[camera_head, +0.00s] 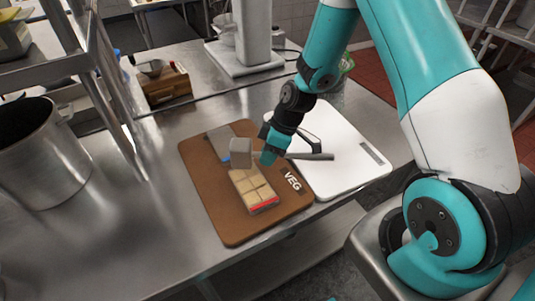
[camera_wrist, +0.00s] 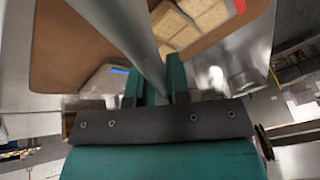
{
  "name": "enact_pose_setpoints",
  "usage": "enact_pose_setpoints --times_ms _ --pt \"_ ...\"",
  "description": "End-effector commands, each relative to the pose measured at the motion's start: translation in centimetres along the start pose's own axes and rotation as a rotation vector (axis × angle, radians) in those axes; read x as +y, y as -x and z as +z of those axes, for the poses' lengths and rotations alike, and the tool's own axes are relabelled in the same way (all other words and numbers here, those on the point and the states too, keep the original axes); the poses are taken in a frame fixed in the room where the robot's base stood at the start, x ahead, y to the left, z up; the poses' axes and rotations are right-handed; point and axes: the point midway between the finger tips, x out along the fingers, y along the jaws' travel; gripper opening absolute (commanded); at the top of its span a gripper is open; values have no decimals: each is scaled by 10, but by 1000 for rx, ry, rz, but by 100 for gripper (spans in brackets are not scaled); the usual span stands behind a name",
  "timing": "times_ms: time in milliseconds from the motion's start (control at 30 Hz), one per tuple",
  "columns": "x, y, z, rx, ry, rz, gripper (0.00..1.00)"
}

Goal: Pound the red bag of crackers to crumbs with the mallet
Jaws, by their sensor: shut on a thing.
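The red bag of crackers (camera_head: 254,190) lies on the brown board marked VEG (camera_head: 222,221). It is clear, with a red strip at its near end, and its square crackers look whole. It also shows at the top of the wrist view (camera_wrist: 190,22). My gripper (camera_head: 268,157) is shut on the handle of the grey mallet (camera_head: 240,151). The handle runs sideways to the right, and the head is at the left, over or just behind the bag's far end. I cannot tell whether the head touches the bag. In the wrist view the handle passes between the fingers (camera_wrist: 155,78).
A second clear bag with a blue strip (camera_head: 214,146) lies on the brown board's far left. A white board (camera_head: 350,181) adjoins it on the right. A large steel pot (camera_head: 40,160) and a shelf post stand at left. A wooden box (camera_head: 165,86) stands behind.

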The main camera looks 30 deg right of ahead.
Motion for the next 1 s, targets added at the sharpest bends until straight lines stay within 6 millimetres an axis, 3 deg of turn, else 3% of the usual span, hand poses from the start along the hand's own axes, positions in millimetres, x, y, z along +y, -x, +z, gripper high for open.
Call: enact_pose_setpoints --times_ms 233,467,567,833,1000 --pt "7 -32 13 1 0 0 0" --pt "6 -25 10 1 1 0 0" --pt "4 -19 7 1 1 1 0" --pt "-5 24 -10 2 2 1 0" --pt "-7 31 -13 1 1 0 0"
